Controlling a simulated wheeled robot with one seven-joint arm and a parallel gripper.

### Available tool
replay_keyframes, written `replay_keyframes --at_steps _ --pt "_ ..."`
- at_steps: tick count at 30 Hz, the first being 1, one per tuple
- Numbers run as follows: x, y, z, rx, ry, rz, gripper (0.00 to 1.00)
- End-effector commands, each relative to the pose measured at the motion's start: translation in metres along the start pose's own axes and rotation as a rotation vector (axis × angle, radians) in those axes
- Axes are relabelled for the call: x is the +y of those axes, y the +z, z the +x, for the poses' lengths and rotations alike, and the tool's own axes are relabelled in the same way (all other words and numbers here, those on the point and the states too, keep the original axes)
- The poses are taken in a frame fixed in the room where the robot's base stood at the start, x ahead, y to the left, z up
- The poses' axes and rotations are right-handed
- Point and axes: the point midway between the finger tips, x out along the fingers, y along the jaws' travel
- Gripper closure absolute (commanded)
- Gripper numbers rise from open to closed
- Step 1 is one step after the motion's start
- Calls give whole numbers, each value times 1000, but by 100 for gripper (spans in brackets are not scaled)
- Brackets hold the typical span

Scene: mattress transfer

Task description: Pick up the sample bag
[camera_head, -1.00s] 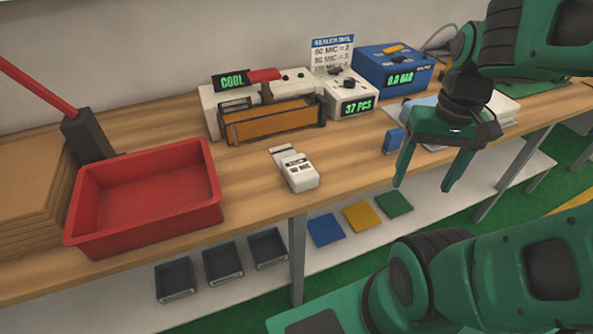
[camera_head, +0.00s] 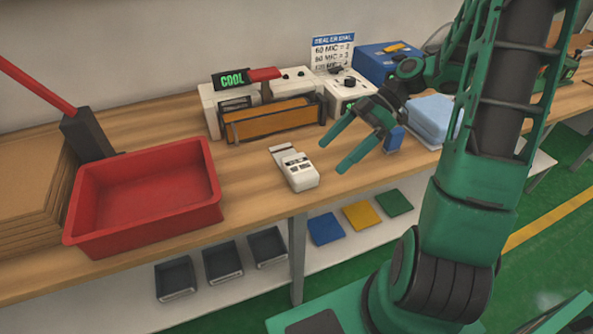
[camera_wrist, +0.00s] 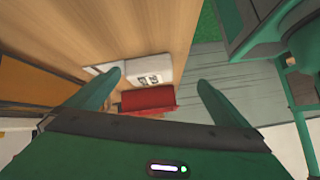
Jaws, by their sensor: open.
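A pale blue, soft-looking stack (camera_head: 432,118) lies on the bench at right, partly hidden by my arm. It may hold the sample bag, but I cannot tell. A white hand-sized device (camera_head: 297,170) with dark markings lies near the bench's front edge. My gripper (camera_head: 331,158) is open and empty, just right of the device and above the bench, its fingers pointing down and left. In the wrist view, a white item with dark markings (camera_wrist: 150,70) shows between the fingertips, seemingly the same device. No plainly recognisable bag shows.
A red tray (camera_head: 145,190) stands at left. A sealer with an orange-brown front (camera_head: 275,122) and a COOL display stands behind. A small blue block (camera_head: 394,139) is right of my gripper. A blue box (camera_head: 385,62) stands at the back. Bench (camera_head: 250,185) around the device is clear.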

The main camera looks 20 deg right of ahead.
Motion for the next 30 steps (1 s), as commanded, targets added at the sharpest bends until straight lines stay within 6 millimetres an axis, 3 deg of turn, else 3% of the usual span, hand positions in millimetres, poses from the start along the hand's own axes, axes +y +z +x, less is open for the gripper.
replay_keyframes --at_steps 6,11,19,30 --pt "12 -5 -2 170 -5 -229 0" --pt "14 -9 2 211 -1 -288 0" --pt "13 -17 39 213 -3 -289 0" --pt "14 -24 69 210 -2 -287 0"
